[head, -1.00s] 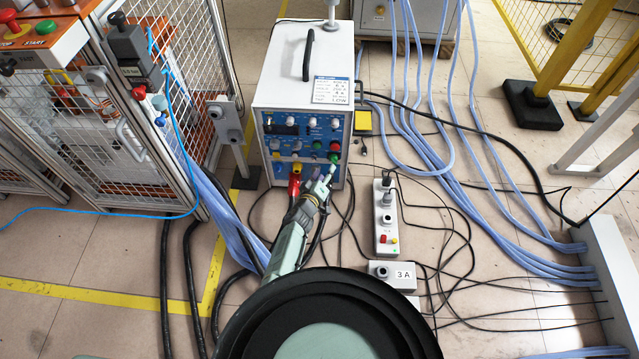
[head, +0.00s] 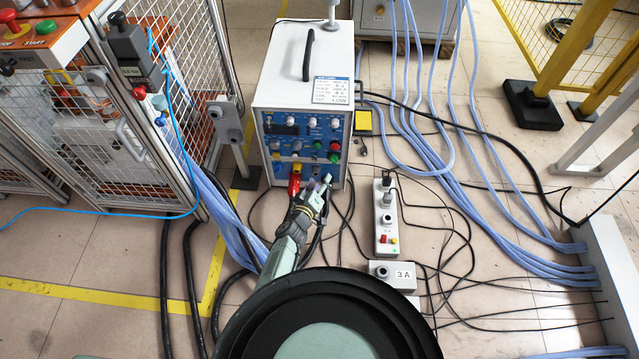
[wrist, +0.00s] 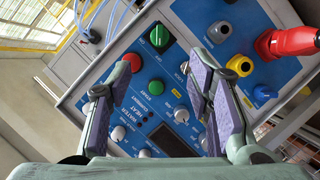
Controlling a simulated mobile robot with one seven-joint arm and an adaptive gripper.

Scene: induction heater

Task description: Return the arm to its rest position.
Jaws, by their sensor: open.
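The white induction heater unit (head: 285,90) stands ahead of me with its blue control panel (head: 282,128) facing my arm. My gripper (head: 318,186) is in front of the panel's lower part in the head view. In the wrist view my gripper (wrist: 165,75) has its purple-padded fingers spread wide apart, with nothing held between them. Behind the fingers the blue panel (wrist: 178,58) shows a large green knob (wrist: 159,37), a red button (wrist: 135,62) and a green button (wrist: 155,87). Whether a finger touches the panel cannot be told.
A red connector (head: 294,184) sticks out of the panel beside my gripper. A power strip (head: 386,222) and a box marked 3A (head: 392,274) lie right of my arm among loose cables. A fenced cell (head: 130,150) stands left. Blue hoses (head: 470,190) cross the floor at right.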

